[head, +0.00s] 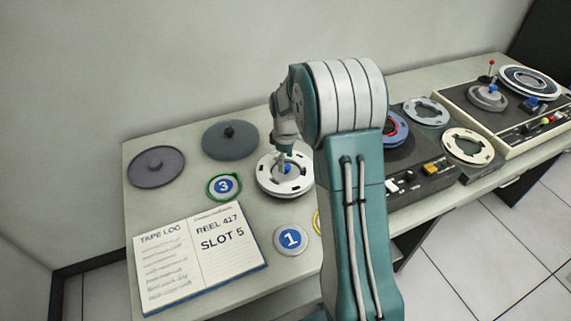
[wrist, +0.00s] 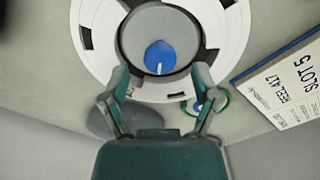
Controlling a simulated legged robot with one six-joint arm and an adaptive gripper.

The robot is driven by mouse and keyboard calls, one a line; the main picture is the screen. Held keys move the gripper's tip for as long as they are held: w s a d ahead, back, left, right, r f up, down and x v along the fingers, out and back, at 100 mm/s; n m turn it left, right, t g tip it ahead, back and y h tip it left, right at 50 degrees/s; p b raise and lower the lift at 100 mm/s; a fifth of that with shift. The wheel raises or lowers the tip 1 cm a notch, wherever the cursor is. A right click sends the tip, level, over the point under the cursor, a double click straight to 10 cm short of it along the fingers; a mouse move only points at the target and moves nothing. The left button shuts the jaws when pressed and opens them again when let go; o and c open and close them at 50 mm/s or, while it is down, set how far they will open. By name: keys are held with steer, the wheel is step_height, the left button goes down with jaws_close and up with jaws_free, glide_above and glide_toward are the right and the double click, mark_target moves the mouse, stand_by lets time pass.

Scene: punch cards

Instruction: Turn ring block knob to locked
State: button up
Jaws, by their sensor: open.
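The ring block is a white ring (head: 266,186) with dark slots around a grey hub (wrist: 135,38). A blue knob (wrist: 160,50) with a white pointer mark sits at the hub's centre. In the wrist view the mark points down toward my gripper. The knob also shows in the head view (head: 287,169), just below the fingers. My gripper (wrist: 161,75) is open and empty, with one finger on each side of the knob's near side and apart from it. In the head view my gripper (head: 286,152) is over the ring. No lock label is readable.
An open tape log (head: 199,258) lies front left. Discs numbered 3 (head: 224,186) and 1 (head: 290,239) lie near the ring. Two dark lidded discs (head: 157,167) (head: 230,140) are at the back left. Tape machines (head: 425,178) stand right, partly behind my arm.

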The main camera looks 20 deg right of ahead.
steer(key=shift+f, duration=0.95)
jaws_close()
steer(key=shift+m, duration=0.3)
steer(key=m, duration=0.9)
steer(key=shift+m, duration=2.2)
